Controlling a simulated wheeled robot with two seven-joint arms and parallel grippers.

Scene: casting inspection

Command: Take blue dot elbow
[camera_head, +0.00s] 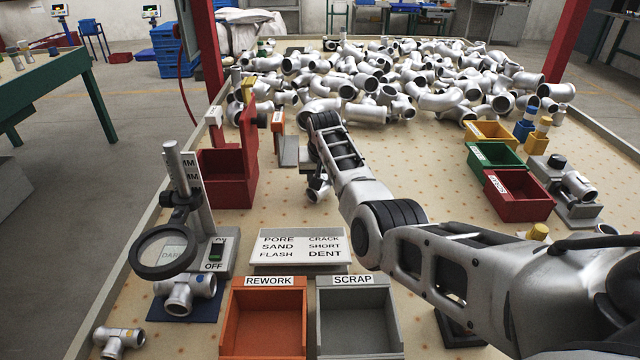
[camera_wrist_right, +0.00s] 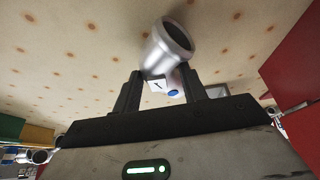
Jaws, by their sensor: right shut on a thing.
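A silver pipe elbow (camera_wrist_right: 165,50) with a blue dot on a white label sits between the fingers of my right gripper (camera_wrist_right: 160,84) in the wrist view. The gripper is shut on it. In the head view, my right gripper (camera_head: 312,168) is over the middle left of the table, and the elbow (camera_head: 318,191) shows below it, partly hidden by my arm. I cannot tell whether it touches the table. My left gripper is not in view.
Many silver castings (camera_head: 380,80) are piled at the back. A red bin (camera_head: 226,180) stands just left of my gripper. The orange REWORK tray (camera_head: 262,320) and grey SCRAP tray (camera_head: 358,320) are in front. A magnifier (camera_head: 165,250) stands over a tee casting (camera_head: 180,296) at left.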

